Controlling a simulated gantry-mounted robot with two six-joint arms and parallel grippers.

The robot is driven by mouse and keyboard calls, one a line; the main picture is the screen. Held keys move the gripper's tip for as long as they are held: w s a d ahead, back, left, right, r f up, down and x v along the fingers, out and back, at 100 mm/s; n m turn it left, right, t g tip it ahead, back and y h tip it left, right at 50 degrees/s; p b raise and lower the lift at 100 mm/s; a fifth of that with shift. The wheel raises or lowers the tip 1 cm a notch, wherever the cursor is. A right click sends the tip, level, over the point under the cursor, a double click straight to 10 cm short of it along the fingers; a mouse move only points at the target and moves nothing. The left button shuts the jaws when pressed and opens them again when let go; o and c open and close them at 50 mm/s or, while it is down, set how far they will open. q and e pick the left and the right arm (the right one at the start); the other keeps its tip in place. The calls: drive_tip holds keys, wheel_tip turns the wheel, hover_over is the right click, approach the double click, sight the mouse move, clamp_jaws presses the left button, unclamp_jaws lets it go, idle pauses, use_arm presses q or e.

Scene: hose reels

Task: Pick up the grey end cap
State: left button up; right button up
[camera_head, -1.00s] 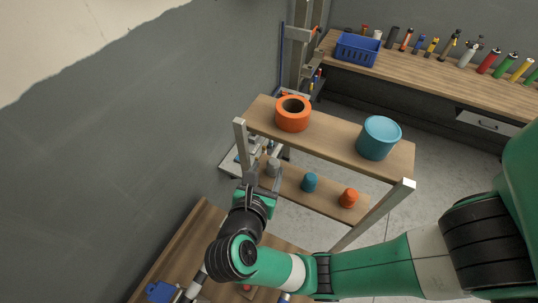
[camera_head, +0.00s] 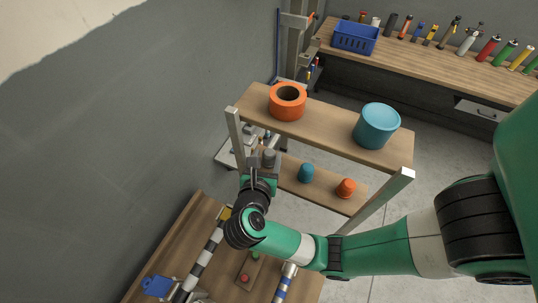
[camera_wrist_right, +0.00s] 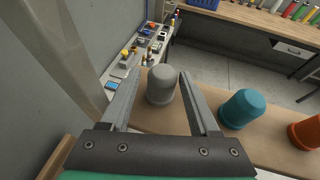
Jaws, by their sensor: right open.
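The grey end cap (camera_wrist_right: 162,86) stands upright on the lower shelf, between the two spread fingers of my right gripper (camera_wrist_right: 154,95) in the right wrist view. The fingers are open on either side of it, with gaps showing. In the head view the grey cap (camera_head: 268,157) shows just beyond my right gripper (camera_head: 263,163), partly hidden by it. A teal cap (camera_wrist_right: 244,108) and an orange cap (camera_wrist_right: 306,132) stand to its right on the same shelf. My left gripper is not in view.
The upper shelf board (camera_head: 325,127) carries an orange ring (camera_head: 287,102) and a teal drum (camera_head: 377,126) above the caps. A metal post (camera_head: 235,134) stands close left of my right gripper. A workbench (camera_head: 200,215) with striped hoses lies below.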

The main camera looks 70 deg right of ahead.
sight(271, 151)
drive_tip(key=x, duration=0.4)
drive_tip(key=shift+s+d+f+p, duration=0.15)
drive_tip(key=shift+s+p, duration=0.1)
drive_tip(key=shift+p, duration=0.15)
drive_tip(key=shift+w+d+f, duration=0.15)
drive_tip(key=shift+d+f, duration=0.1)
drive_tip(key=shift+d, duration=0.15)
drive_tip(key=shift+c, duration=0.4)
clamp_jaws()
